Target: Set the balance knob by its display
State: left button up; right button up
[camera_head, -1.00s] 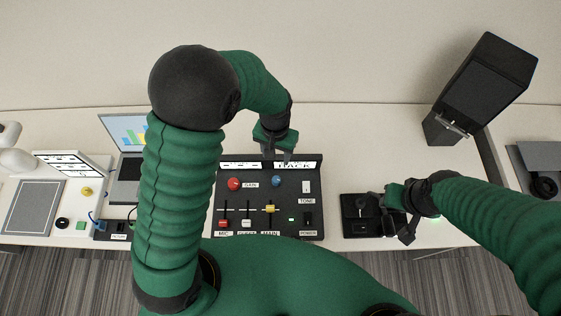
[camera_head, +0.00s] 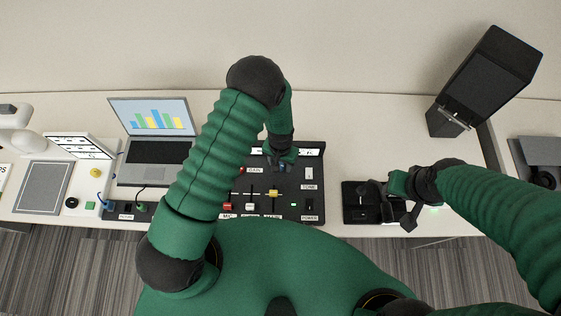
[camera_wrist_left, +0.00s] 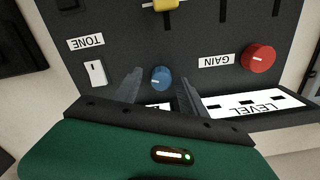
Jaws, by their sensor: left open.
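The blue knob (camera_wrist_left: 162,78) sits on the black control panel (camera_wrist_left: 125,45); its printed label is hidden. My left gripper (camera_wrist_left: 160,80) is open, with one finger on each side of the blue knob; I cannot tell if they touch it. In the head view the left gripper (camera_head: 280,164) is over the panel's upper part and mostly hides the knob. A white display strip (camera_head: 308,152) runs along the panel's back edge, largely covered by my arm, its reading not legible. My right gripper (camera_head: 397,207) is at a black device to the right; its jaw state is unclear.
A red GAIN knob (camera_wrist_left: 258,58), a white TONE switch (camera_wrist_left: 95,73) and a yellow slider (camera_head: 273,194) are close by. A laptop (camera_head: 152,150) stands left. A black device (camera_head: 361,203) and a speaker (camera_head: 484,85) are at right.

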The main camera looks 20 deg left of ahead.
pick_arm(q)
jog(key=shift+c, duration=0.4)
grip_shut()
pick_arm(e)
jog(key=shift+w+a, duration=0.1)
pick_arm(q)
jog(key=shift+w+f+n+b, duration=0.1)
jog(key=shift+f+n+b, duration=0.1)
jog(key=shift+n+b, duration=0.25)
pick_arm(e)
jog(key=shift+f, duration=0.4)
pick_arm(q)
jog(key=shift+n, duration=0.75)
pick_arm(e)
jog(key=shift+f, duration=0.3)
pick_arm(q)
jog(key=shift+r+n, duration=0.2)
jog(key=shift+n, duration=0.5)
jog(key=shift+o, duration=0.4)
grip_release()
